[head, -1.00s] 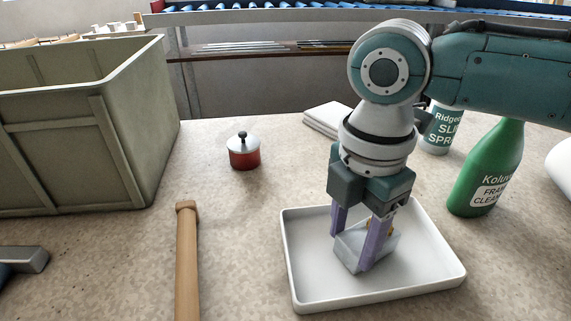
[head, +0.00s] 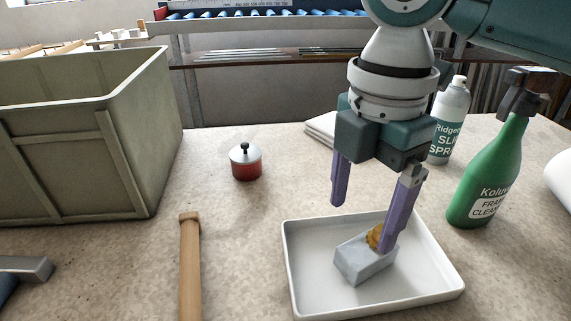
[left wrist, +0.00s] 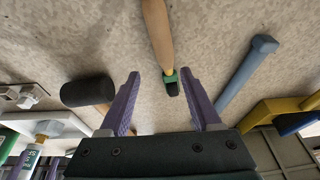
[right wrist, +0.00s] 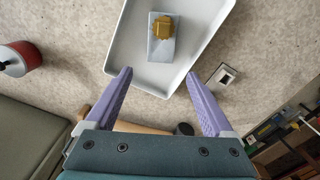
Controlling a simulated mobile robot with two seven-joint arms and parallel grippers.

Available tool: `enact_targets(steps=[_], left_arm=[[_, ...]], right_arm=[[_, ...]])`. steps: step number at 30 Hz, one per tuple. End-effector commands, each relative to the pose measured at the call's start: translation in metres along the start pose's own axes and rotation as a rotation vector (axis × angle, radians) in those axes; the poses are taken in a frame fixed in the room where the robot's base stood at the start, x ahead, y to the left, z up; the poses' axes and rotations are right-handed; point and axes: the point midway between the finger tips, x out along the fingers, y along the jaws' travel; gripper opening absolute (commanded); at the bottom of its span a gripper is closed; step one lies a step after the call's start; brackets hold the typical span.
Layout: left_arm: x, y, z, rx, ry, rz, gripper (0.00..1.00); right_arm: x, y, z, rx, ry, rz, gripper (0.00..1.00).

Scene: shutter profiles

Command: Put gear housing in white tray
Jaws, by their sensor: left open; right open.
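The gear housing, a grey block (head: 362,262) with a brass-coloured gear on it, lies inside the white tray (head: 293,262). It also shows in the right wrist view (right wrist: 163,48), resting on the tray floor (right wrist: 140,75). My right gripper (head: 362,225) is open and empty above the tray, with one purple finger in front of part of the housing in the head view. My left gripper (left wrist: 163,85) is open and empty above the table, seen in the left wrist view only.
A green spray bottle (head: 487,175) and a spray can (head: 450,125) stand right of the tray. A red pot (head: 245,163), a wooden handle (head: 190,265) and a large olive crate (head: 70,150) are to the left. Bare table lies between pot and tray.

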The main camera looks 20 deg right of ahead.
Motion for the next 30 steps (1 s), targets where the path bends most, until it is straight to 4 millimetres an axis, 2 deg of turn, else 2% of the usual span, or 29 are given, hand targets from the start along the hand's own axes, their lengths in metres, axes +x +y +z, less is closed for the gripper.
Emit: enact_targets(steps=[1,3,9,13,16,19,21,23,26,30], left_arm=[[-0.003,0.000,-0.001,0.001,0.000,0.000,0.64],[-0.004,-0.001,-0.001,0.001,0.000,-0.001,0.64],[-0.006,-0.002,-0.002,0.007,-0.001,-0.005,0.64],[-0.006,-0.003,-0.002,0.009,-0.001,-0.007,0.64],[-0.006,-0.003,-0.002,0.010,-0.001,-0.008,0.64],[-0.006,-0.003,-0.002,0.010,-0.001,-0.008,0.64],[-0.006,-0.003,-0.002,0.011,-0.001,-0.008,0.64],[-0.006,-0.003,-0.002,0.010,-0.001,-0.008,0.64],[-0.006,-0.003,-0.002,0.010,0.000,-0.008,0.64],[-0.006,-0.002,-0.002,0.008,0.000,-0.006,0.64]], right_arm=[[-0.013,0.001,0.000,0.000,0.001,0.004,0.87],[-0.026,0.001,0.000,0.000,0.000,0.004,0.87],[-0.045,0.000,-0.001,0.003,0.002,0.002,0.87],[-0.034,-0.007,-0.019,0.034,0.034,0.016,0.87],[-0.012,-0.021,-0.050,0.123,0.101,0.051,0.87],[0.006,-0.038,-0.081,0.302,0.198,0.099,0.87],[0.014,-0.051,-0.095,0.471,0.262,0.127,0.87],[0.019,-0.064,-0.099,0.635,0.303,0.147,0.87],[0.026,-0.086,-0.091,0.928,0.336,0.173,0.87],[0.033,-0.121,-0.062,1.282,0.303,0.214,0.87]])
